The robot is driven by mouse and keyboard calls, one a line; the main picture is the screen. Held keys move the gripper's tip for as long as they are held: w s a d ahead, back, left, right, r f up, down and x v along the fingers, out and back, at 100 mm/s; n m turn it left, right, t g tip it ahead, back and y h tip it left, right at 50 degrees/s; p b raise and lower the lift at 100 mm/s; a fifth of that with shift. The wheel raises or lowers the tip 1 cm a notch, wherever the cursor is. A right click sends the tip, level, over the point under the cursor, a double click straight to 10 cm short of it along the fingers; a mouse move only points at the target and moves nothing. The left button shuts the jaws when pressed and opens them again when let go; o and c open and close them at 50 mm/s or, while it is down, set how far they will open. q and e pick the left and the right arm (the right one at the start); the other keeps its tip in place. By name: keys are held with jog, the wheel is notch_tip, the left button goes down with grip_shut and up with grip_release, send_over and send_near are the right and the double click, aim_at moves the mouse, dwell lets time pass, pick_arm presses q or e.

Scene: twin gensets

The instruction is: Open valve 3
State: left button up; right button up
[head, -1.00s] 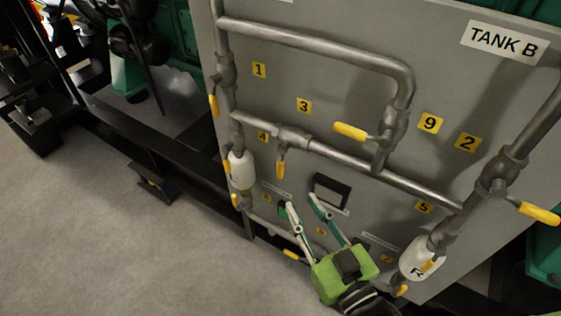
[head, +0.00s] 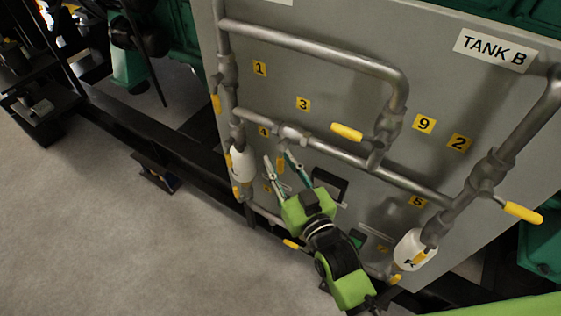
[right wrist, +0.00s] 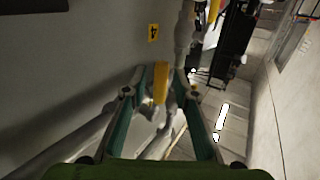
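The yellow label 3 (head: 303,104) is on the grey panel, above a pipe valve body (head: 291,134). A yellow lever (head: 280,166) hangs down from that valve. My right gripper (head: 277,156) is open, with its two fingers pointing up on either side of the hanging lever. In the right wrist view, the yellow lever (right wrist: 160,82) stands between the spread fingers, with a gap at its right; contact cannot be told. Another yellow lever (head: 347,132) lies to the right of label 3, near a vertical pipe. My left gripper is not in view.
Pipes cross the panel (head: 330,60) and stand out from it. Label 4 (head: 264,131) is left of the valve. The floor (head: 110,240) at left is clear.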

grip_shut()
jog(key=shift+a+f+b, duration=0.1)
jog(key=shift+f+b, duration=0.1)
jog(key=shift+b, duration=0.45)
jog(key=m+t+b, duration=0.1)
jog(key=t+b, duration=0.1)
jog(key=b, duration=0.2)
jog(key=w+a+r+m+t+b, duration=0.1)
jog(key=m+t+b, duration=0.1)
jog(key=b, duration=0.2)
jog(key=a+m+t+b, duration=0.1)
jog(key=m+t+b, duration=0.1)
jog(key=b, duration=0.2)
jog(key=shift+w+a+r, duration=0.2)
jog(key=shift+w, duration=0.2)
jog(key=shift+r, duration=0.1)
